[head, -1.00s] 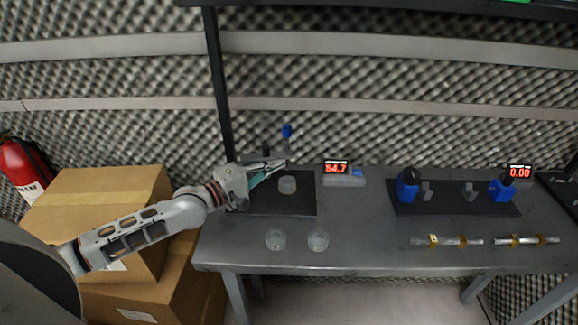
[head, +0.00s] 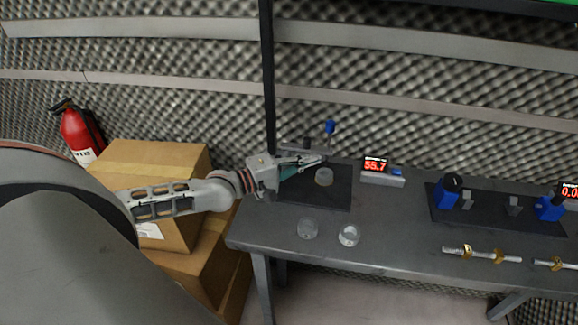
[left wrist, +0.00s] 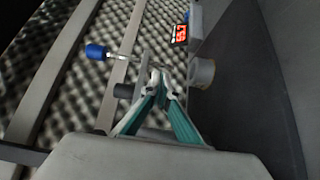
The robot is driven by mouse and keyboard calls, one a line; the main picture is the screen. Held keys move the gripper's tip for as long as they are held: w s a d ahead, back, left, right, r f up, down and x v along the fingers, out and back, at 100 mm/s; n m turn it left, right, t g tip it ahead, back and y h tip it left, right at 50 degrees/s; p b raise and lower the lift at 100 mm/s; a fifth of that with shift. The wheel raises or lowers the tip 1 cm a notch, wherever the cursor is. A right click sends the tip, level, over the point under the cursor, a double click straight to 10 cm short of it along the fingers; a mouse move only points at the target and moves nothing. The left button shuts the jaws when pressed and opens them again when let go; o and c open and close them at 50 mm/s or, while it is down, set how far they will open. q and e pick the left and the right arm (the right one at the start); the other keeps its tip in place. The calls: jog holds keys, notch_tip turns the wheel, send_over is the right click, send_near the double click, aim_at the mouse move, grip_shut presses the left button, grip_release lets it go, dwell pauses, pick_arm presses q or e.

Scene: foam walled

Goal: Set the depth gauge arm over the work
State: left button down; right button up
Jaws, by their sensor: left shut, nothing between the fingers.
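The depth gauge has a blue knob (head: 329,126) on a thin rod above a grey arm, which stands at the back of a dark mat (head: 338,198). The knob also shows in the left wrist view (left wrist: 96,51), with the grey gauge arm (left wrist: 146,66) right by my fingertips. The work, a short pale cylinder (head: 324,177), stands on the mat; it shows in the left wrist view (left wrist: 203,73) just right of the fingertips. My left gripper (head: 321,158) is shut and empty beside the gauge arm; I cannot tell whether they touch. My right gripper is out of view.
A red-digit display (head: 376,165) stands right of the mat. Two clear round pieces (head: 308,229) (head: 348,236) lie in front. Another dark mat (head: 480,216) with blue fixtures is farther right. A dark upright post (head: 268,80) rises behind, and cardboard boxes (head: 155,178) stand left of the table.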

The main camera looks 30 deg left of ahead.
pick_arm(q)
jog(key=v, duration=1)
jog(key=shift+s, duration=0.1)
